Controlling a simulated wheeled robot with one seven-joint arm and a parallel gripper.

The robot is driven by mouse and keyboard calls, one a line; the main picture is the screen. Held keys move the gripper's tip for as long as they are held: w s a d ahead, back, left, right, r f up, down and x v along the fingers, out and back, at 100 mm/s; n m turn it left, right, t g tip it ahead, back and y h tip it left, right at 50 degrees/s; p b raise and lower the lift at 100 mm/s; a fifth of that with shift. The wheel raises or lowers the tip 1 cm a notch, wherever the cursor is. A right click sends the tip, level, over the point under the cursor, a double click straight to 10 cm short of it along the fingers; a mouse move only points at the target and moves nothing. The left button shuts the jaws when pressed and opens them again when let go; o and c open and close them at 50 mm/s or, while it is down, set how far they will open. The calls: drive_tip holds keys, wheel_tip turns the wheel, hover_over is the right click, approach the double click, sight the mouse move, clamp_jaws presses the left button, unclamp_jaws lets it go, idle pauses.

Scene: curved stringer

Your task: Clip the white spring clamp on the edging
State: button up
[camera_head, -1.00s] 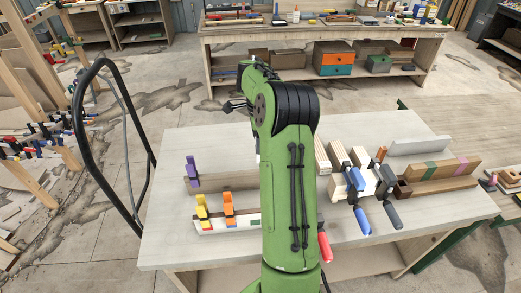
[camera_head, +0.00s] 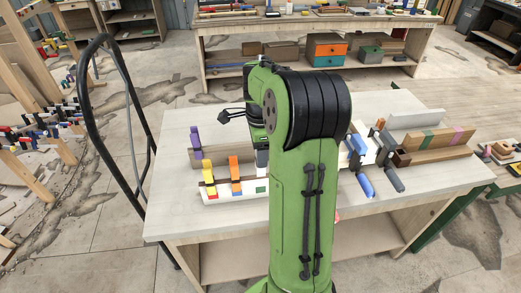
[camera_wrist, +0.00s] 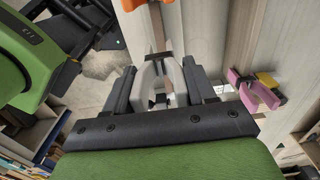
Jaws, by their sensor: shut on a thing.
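My gripper (camera_wrist: 160,90) shows in the wrist view with its two dark fingers closed around a pale white-grey clamp (camera_wrist: 149,76), the white spring clamp. The clamp's jaws point away from the palm, towards a pale flat surface (camera_wrist: 218,35). I cannot tell whether they touch anything. In the head view my arm hides most of the gripper and the held clamp. A white strip with coloured marks (camera_head: 219,196) and a brown board (camera_head: 217,158) lie on the left of the table. I cannot tell which piece is the edging.
A purple clamp (camera_head: 195,141), a yellow clamp (camera_head: 207,172) and an orange clamp (camera_head: 234,172) stand at the left boards. Blue-handled (camera_head: 365,185) and grey-handled (camera_head: 393,178) clamps lie right of my arm. The table (camera_head: 178,222) is clear at its front left.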

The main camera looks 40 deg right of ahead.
drive_tip(key=shift+w+d+f+b, duration=0.1)
drive_tip(key=shift+f+b, duration=0.25)
drive_tip(key=shift+f, duration=0.45)
drive_tip(key=shift+r, duration=0.15)
drive_tip(key=shift+f, duration=0.2)
drive_tip(key=shift+f+b, duration=0.9)
drive_tip(key=shift+f, duration=0.1)
drive_tip(key=shift+f, duration=0.1)
drive_tip(key=shift+f+b, duration=0.45)
drive_tip(key=shift+f, duration=0.05)
drive_tip(key=shift+f, duration=0.15)
drive_tip(key=shift+f+b, duration=0.4)
drive_tip(key=shift+b, duration=0.1)
